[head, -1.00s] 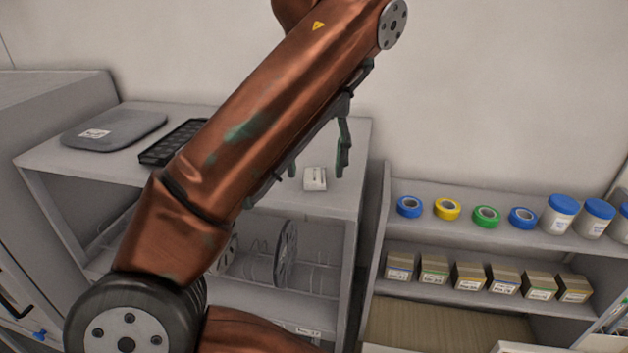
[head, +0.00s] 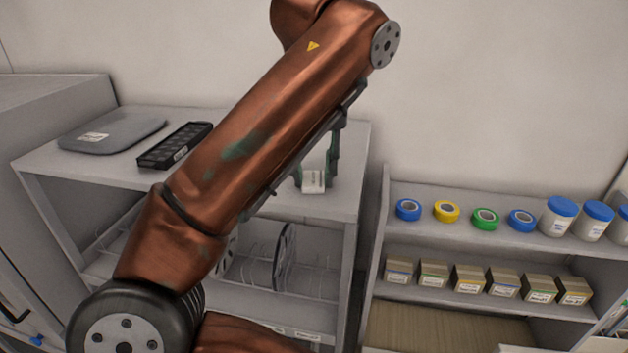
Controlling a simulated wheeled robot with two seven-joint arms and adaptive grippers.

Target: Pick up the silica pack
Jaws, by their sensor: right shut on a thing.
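The silica pack (head: 313,183) is a small white packet with faint print, near the right front part of the left trolley's top. My right gripper (head: 315,174) is down over it, with one green finger on each side, and is shut on it. The pack appears to be still at the trolley top. My right arm hides part of the gripper and its wrist. My left gripper is not in view.
The trolley top (head: 344,195) also bears a black compartment tray (head: 175,146) and a grey flat bag (head: 112,131). Reels (head: 285,257) stand below. The right shelf holds tape rolls (head: 446,211), lidded jars (head: 558,216) and small boxes (head: 468,279).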

